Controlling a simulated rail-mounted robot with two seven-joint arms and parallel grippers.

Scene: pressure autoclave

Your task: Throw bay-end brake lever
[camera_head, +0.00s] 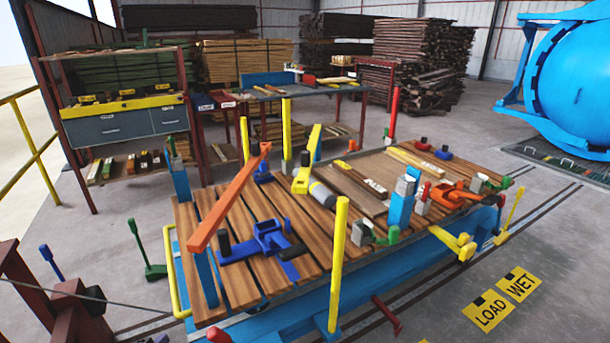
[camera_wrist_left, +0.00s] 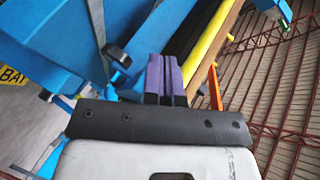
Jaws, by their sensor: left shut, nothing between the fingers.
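In the left wrist view my left gripper (camera_wrist_left: 164,72) shows two purple fingers shut together with nothing between them. A black-knobbed part (camera_wrist_left: 118,56) on a grey rod is just left of the fingertips, beside blue framework (camera_wrist_left: 150,35); I cannot tell whether the fingers touch it. I cannot make out for sure which part is the bay-end brake lever. In the head view, a green lever (camera_head: 146,250) and a blue lever (camera_head: 51,262) stand on the floor left of the cart. A red handle (camera_head: 387,315) lies low at its front. My right gripper is not in view.
A blue cart with a plank deck (camera_head: 205,212) carries clamps, timber, posts and a raised orange bar (camera_head: 229,199). A yellow post (camera_head: 338,264) rises at its front. Shelves (camera_head: 123,131) stand behind. A blue autoclave (camera_head: 573,78) is at the right.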

